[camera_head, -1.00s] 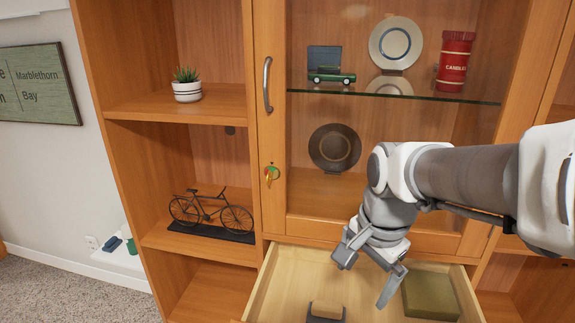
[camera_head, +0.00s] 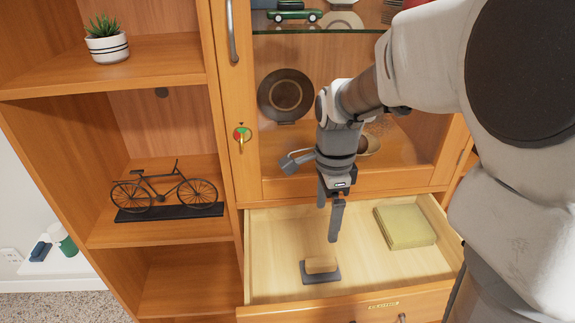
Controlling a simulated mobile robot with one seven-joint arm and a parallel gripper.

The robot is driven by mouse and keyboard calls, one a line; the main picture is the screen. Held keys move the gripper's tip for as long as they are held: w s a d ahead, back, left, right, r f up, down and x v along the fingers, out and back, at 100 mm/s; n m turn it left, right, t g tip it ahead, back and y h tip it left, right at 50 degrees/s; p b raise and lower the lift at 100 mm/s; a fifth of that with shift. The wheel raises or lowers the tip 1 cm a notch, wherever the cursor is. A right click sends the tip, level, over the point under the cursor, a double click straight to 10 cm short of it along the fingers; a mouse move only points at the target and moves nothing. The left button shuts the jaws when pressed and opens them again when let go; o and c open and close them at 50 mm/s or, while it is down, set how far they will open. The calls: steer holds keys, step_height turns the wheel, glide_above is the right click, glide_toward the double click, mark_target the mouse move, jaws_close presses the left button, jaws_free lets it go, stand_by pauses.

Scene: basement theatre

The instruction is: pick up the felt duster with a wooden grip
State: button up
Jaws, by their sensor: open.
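The felt duster (camera_head: 321,270) lies in the open drawer, left of its middle and towards the front. It has a dark grey felt base with a light wooden grip block on top. My gripper (camera_head: 327,222) hangs fingers down above the drawer, above and slightly behind the duster in the picture. It is open and empty, with its fingers seen partly edge-on. It looks apart from the duster, though the exact height gap is hard to tell.
Behind stands a glass-fronted cabinet with a dark plate (camera_head: 286,95). A bicycle model (camera_head: 163,188) stands on the left shelf. The drawer floor between duster and block is bare.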

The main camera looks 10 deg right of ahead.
mark_target(321, 261)
steer(key=shift+m, duration=0.3)
step_height(321, 261, down, 18)
steer(key=shift+w+d+r+b, duration=0.1)
steer(key=shift+w+b, duration=0.05)
steer(key=shift+b, duration=0.9)
steer(key=c, duration=1.3)
steer(key=shift+o, duration=0.2)
steer(key=shift+r, duration=0.1)
steer(key=shift+r, duration=0.55)
steer(key=r, duration=0.2)
steer(key=d+r, duration=0.1)
steer(key=shift+w+d+r+p, duration=0.1)
steer(key=shift+d+r+p, duration=0.1)
steer(key=shift+r+p, duration=0.15)
steer(key=d+r, duration=0.6)
steer(key=d, duration=0.4)
steer(key=shift+w+d, duration=0.15)
steer(key=shift+w, duration=0.1)
